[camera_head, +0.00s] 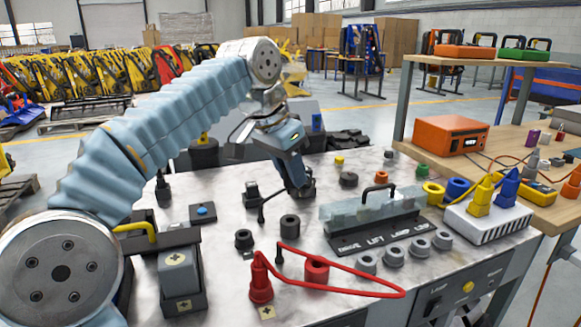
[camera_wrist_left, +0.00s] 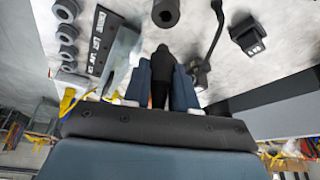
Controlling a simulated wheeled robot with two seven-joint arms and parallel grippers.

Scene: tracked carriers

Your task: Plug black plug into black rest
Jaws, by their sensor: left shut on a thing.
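My left gripper (camera_head: 303,190) is low over the marbled bench top, behind the clear-covered panel. In the left wrist view its blue fingers are shut on the black plug (camera_wrist_left: 162,65), which stands out between the fingertips. In the head view the plug is mostly hidden by the gripper. A black hollow cylinder (camera_head: 290,227), which looks like a rest, stands on the bench in front of the gripper. A similar cylinder shows in the left wrist view (camera_wrist_left: 165,12), apart from the plug tip. I cannot tell which black cylinder is the black rest. My right gripper is out of view.
A black cable (camera_head: 262,212) lies beside the gripper near a small dark box (camera_head: 251,195). A red plug (camera_head: 261,282) and red rest (camera_head: 317,268) stand in front, with a red cable. The clear-covered panel (camera_head: 375,235) stands to the right, with several grey sockets.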

